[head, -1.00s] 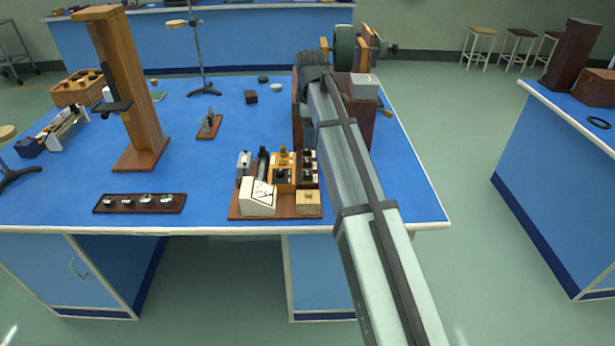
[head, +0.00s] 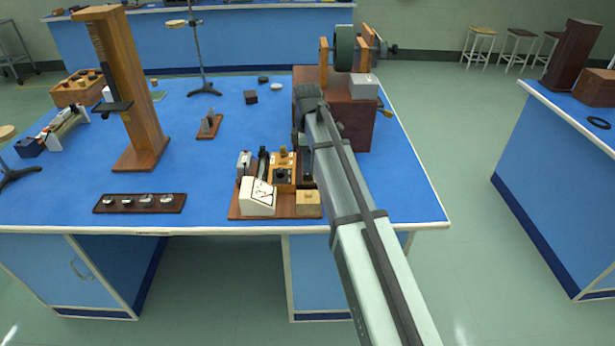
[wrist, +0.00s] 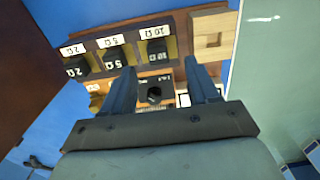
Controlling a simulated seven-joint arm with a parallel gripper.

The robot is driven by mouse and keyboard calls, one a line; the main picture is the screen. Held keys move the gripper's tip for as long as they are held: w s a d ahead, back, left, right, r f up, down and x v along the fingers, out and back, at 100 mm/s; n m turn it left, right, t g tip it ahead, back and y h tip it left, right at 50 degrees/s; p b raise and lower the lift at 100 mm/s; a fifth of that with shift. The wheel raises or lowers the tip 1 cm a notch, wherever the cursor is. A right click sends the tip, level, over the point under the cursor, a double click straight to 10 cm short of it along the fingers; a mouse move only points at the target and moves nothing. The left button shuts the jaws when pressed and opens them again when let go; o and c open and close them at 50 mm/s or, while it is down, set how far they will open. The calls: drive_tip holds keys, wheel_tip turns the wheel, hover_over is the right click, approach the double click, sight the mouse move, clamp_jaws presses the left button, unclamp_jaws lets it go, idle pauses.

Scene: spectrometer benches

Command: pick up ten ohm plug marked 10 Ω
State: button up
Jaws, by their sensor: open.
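The ten ohm plug (wrist: 157,47) is a black knob in the wrist view, beside a white label reading 10 Ω upside down. It sits in a row with the 5 Ω plug (wrist: 114,59) and the 2 Ω plug (wrist: 78,67) on a wooden strip. My gripper (wrist: 160,67) is open and empty, with its fingers apart. In the picture its fingertips lie just below the ten ohm plug, one to each side; their height above it is hard to tell. In the head view my arm hides most of the plug row.
Another black knob (wrist: 154,94) shows between my fingers. In the head view a white meter (head: 258,197) and a large brown box (head: 345,133) stand close by.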

sight(308, 177)
drive_tip(key=shift+w+f, duration=0.15)
drive_tip(key=shift+f, duration=2.2)
clamp_jaws()
